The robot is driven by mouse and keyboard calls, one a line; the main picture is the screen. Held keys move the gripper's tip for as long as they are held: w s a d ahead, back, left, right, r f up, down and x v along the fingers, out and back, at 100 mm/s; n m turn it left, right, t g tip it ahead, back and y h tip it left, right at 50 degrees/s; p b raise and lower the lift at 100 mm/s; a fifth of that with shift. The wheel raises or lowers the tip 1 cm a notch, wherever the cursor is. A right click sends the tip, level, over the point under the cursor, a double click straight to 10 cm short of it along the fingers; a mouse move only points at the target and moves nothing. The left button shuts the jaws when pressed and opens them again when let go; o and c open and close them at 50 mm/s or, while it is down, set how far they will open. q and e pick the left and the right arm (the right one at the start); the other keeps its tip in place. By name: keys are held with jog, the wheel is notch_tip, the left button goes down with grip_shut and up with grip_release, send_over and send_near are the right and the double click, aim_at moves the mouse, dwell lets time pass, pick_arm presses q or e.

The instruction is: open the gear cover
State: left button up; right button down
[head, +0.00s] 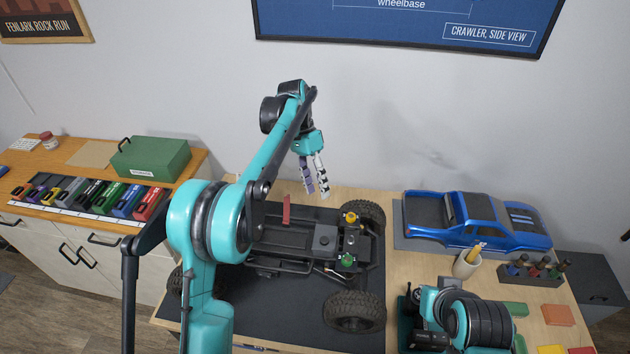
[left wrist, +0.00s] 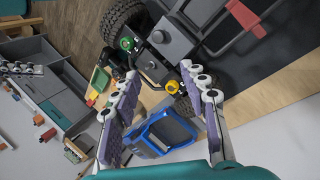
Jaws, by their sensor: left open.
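The crawler chassis (head: 285,240) stands without its body on a dark mat, with large black tyres. A black box (head: 323,237) sits mid-chassis. Near it are a yellow-topped part (head: 351,217) and a green part (head: 347,260). In the left wrist view the yellow part (left wrist: 172,86) lies between my fingers' lines of sight, and the green part (left wrist: 127,43) is farther left. I cannot tell surely which part is the gear cover. My left gripper (head: 316,189) is open and empty, above the chassis's far side, touching nothing. My right gripper is out of view.
A blue truck body (head: 485,222) lies on a grey mat at right. My right arm is at lower right. A side bench holds a green toolbox (head: 150,158) and several coloured cases.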

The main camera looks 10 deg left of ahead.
pick_arm(q)
jog(key=shift+v, duration=0.9)
